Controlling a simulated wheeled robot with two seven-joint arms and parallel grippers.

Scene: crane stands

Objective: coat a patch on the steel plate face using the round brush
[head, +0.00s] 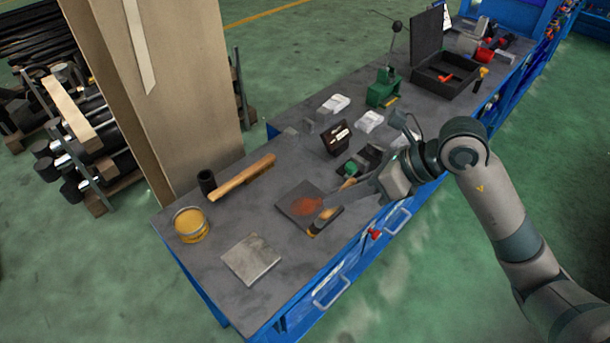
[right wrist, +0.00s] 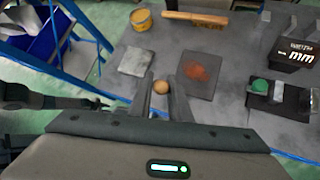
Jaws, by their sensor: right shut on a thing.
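A dark square plate (head: 291,202) with an orange-brown rusty patch lies flat on the bench; it also shows in the right wrist view (right wrist: 214,88). My right gripper (head: 338,200) is shut on the round brush (head: 323,219), which has a wooden handle and dark and yellow lower part. The brush points down near the plate's front corner; I cannot tell whether its tip touches anything. In the right wrist view, the rounded wooden handle end (right wrist: 161,87) shows between the fingers, left of the dark plate. My left gripper is not in view.
A black box (head: 336,138) and a green press (head: 384,88) are behind. Bench front edge is close.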

